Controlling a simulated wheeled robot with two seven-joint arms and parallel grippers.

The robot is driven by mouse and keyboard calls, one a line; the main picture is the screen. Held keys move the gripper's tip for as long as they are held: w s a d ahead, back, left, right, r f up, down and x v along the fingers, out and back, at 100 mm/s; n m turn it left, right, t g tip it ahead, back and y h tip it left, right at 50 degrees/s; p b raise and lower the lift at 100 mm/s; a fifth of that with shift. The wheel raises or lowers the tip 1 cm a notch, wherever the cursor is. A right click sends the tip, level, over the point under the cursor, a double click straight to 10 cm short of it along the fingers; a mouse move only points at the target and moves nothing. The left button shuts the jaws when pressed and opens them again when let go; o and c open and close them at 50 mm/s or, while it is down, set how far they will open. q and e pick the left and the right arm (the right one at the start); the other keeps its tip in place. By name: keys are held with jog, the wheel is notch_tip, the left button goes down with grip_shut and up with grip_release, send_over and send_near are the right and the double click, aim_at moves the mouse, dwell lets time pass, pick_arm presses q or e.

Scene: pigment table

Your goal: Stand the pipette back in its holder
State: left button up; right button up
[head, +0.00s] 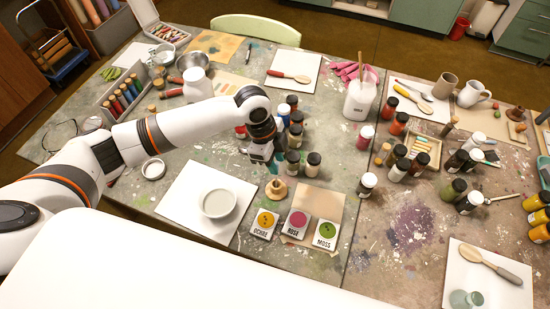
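My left gripper (269,155) points down near the middle of the table, just above and behind a small round wooden holder (276,190). A teal piece, which looks like part of the pipette (275,166), shows at the fingertips, right above the holder. The rest of the pipette is hidden or too small to make out. I cannot tell whether the fingers are closed on it, or whether it touches the holder. My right gripper is not in view.
Dark-capped bottles (293,160) crowd the right side of the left gripper. A white bowl (217,203) on a white sheet stands front left. Ochre, rose and moss labelled cards (297,223) lie in front of the holder. A white jug (359,98) stands behind right.

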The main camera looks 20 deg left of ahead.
pick_arm(q)
jog(key=shift+o, duration=0.2)
jog(key=shift+r, duration=0.1)
jog(key=b+v, duration=0.1)
jog(key=v, duration=1.1)
dwell(0.4)
jog(key=shift+s, duration=0.1)
